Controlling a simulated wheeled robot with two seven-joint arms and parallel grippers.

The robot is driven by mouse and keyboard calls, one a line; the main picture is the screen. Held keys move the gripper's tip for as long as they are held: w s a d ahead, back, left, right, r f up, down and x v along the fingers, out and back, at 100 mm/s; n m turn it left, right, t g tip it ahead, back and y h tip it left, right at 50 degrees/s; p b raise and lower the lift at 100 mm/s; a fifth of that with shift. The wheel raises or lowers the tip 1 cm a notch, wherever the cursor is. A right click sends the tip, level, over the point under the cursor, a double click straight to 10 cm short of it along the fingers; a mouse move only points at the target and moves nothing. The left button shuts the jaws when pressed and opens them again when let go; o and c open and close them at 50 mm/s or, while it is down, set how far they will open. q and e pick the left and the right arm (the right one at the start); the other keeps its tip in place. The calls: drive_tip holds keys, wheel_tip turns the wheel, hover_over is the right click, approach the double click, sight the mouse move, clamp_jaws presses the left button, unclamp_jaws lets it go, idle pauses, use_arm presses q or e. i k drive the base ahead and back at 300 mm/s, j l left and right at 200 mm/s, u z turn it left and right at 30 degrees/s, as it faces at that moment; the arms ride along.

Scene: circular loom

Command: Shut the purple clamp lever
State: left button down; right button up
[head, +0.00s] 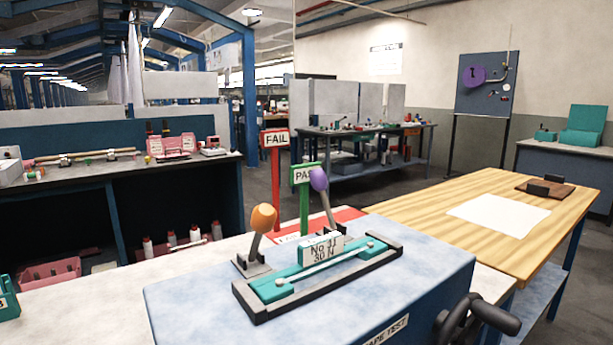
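The purple clamp lever has an egg-shaped purple knob (319,180) on a thin grey stalk. It stands up behind the right half of the teal clamp bar (318,268), with its knob tilted a little to the left. Its foot is hidden behind the bar and its label. An orange-knobbed lever (263,217) stands on a grey bracket near the bar's left end, with its knob leaning slightly right. The teal bar lies in a dark frame on the pale blue top of the tape test machine (195,295). Neither of my grippers is in view.
A black crank handle (495,318) sticks out at the machine's right front. A wooden table (420,212) with a white sheet stands to the right. The machine's left top is clear.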

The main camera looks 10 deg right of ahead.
sight(318, 178)
drive_tip(key=i+l+u, duration=0.1)
drive_tip(key=l+u, duration=0.25)
drive_tip(key=l, duration=0.3)
drive_tip(key=l+u, duration=0.4)
drive_tip(key=l, duration=0.2)
drive_tip(key=l+u, duration=0.35)
drive_tip(key=l, duration=0.3)
drive_tip(key=k+l+u, duration=0.15)
drive_tip(key=l+u, duration=0.2)
drive_tip(key=l, duration=0.25)
